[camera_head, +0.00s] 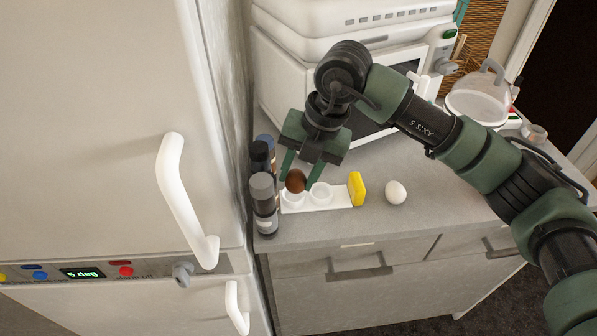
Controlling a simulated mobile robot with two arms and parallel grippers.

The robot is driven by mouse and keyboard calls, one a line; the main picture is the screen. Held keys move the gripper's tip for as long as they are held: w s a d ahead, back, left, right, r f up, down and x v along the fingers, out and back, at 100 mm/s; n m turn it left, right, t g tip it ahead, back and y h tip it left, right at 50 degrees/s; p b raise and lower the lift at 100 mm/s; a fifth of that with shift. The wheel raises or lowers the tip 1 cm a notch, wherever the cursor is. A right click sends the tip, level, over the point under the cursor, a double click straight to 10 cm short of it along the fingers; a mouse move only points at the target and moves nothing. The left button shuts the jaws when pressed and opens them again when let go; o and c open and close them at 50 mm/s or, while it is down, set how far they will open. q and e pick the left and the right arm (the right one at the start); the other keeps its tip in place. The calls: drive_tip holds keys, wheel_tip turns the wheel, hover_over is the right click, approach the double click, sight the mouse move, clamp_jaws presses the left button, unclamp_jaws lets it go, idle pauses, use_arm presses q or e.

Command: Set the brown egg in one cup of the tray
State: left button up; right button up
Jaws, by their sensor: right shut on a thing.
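The brown egg (296,181) is between the fingers of my right gripper (298,180), which is shut on it. The egg is at the left cup of the white tray (338,198); I cannot tell whether it touches the cup. The tray lies on the grey counter near its front edge. The cup to the right of the egg (320,192) looks empty. My left gripper is not in view.
A yellow block (357,189) stands at the tray's right end, with a white egg (396,192) farther right. Dark bottles (263,198) stand left of the tray, close to the fridge (110,130). A white microwave (290,75) is behind; a glass pot (478,103) is at the right.

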drive_tip(key=shift+f+b, duration=0.85)
drive_tip(key=shift+f, duration=0.3)
idle(0.4)
drive_tip(key=o, duration=0.9)
drive_tip(key=shift+c, duration=0.2)
drive_tip(key=shift+r, duration=0.1)
